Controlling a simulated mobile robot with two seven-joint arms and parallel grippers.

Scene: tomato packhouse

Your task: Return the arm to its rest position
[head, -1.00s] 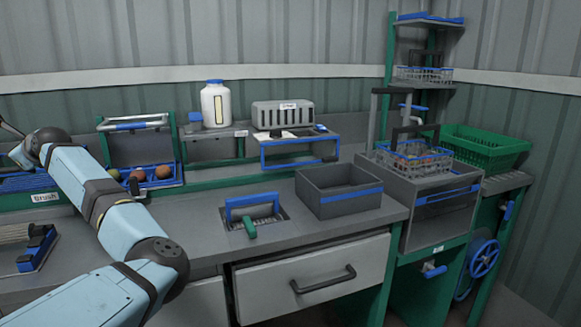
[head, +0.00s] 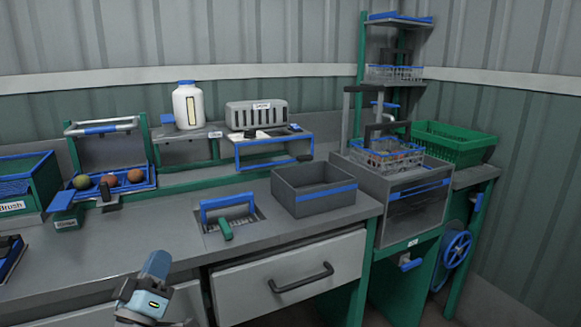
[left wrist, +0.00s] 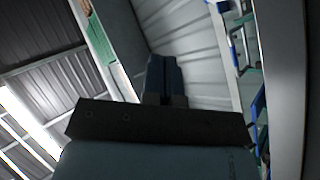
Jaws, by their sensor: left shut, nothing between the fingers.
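My left gripper (left wrist: 165,68) shows in the left wrist view with its two dark blue fingers together and nothing between them. Bare ribbed wall and roof panels lie beyond the fingertips. In the head view a short blue and black part of my left arm (head: 150,290) shows at the bottom, in front of the bench's front edge. It looks clear of the bench and the drawer. My right gripper is in neither view.
The bench (head: 150,245) carries a grey open bin (head: 313,202), a blue-handled fixture (head: 228,212) and a blue tray (head: 68,190) with round fruit. A drawer (head: 290,280) is below. Wire baskets and a green crate (head: 455,150) are at right.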

